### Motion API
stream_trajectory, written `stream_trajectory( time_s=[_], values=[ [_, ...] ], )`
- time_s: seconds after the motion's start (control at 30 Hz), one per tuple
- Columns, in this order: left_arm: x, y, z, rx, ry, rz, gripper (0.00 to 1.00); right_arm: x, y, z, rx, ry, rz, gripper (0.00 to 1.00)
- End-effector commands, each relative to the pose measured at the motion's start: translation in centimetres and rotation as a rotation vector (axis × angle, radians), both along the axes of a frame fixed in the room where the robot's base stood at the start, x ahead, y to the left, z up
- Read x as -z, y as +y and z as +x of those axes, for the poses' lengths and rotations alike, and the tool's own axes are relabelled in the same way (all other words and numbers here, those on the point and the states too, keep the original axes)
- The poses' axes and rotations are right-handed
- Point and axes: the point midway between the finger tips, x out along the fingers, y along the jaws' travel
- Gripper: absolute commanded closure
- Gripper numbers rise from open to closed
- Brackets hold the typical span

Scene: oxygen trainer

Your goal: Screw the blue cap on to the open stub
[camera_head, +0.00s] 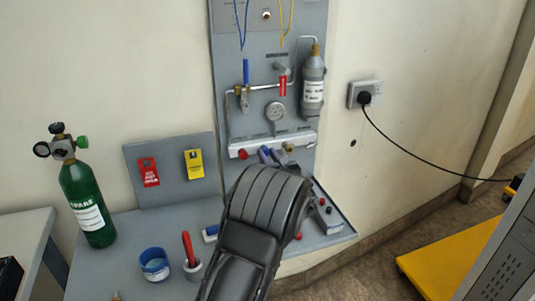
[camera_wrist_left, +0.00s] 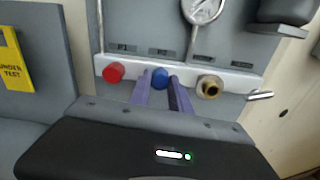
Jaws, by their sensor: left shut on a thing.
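The blue cap (camera_wrist_left: 160,78) is between the fingertips of my left gripper (camera_wrist_left: 160,85), which is shut on it. The cap lies in front of the white manifold bar (camera_wrist_left: 236,80), between a red cap (camera_wrist_left: 114,72) and a brass stub (camera_wrist_left: 209,87). I cannot tell whether the blue cap touches a stub behind it. In the head view my left gripper (camera_head: 267,155) reaches up to the bar (camera_head: 306,137), and the blue cap is hard to make out there. The brass stub (camera_head: 288,147) shows just right of the fingers, its end uncovered. My right gripper is not in view.
A gauge (camera_head: 276,112) and a grey cylinder (camera_head: 313,80) are mounted above the bar. On the bench stand a green bottle (camera_head: 86,203), a blue-rimmed cup (camera_head: 154,264) and a red-handled tool (camera_head: 188,248). A grey box (camera_head: 327,214) sits right of my arm.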

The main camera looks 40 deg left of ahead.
Motion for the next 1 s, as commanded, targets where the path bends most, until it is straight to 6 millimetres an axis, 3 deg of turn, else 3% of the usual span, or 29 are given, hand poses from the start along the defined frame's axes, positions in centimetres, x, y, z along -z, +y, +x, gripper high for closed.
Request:
stream_trajectory(
  time_s=[0.17,0.5,0.87,1.0],
  values=[
    [-0.2,-0.1,0.0,0.001,0.025,0.016,1.0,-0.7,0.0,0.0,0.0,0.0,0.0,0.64],
    [-0.3,-0.1,0.0,0.002,0.222,0.151,1.0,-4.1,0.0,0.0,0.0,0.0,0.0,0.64],
    [0.1,-0.1,0.0,0.001,0.249,0.17,1.0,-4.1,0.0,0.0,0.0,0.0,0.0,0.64],
    [-0.2,-0.1,0.0,0.002,0.282,0.193,1.0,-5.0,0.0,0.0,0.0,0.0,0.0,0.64]
  ],
)
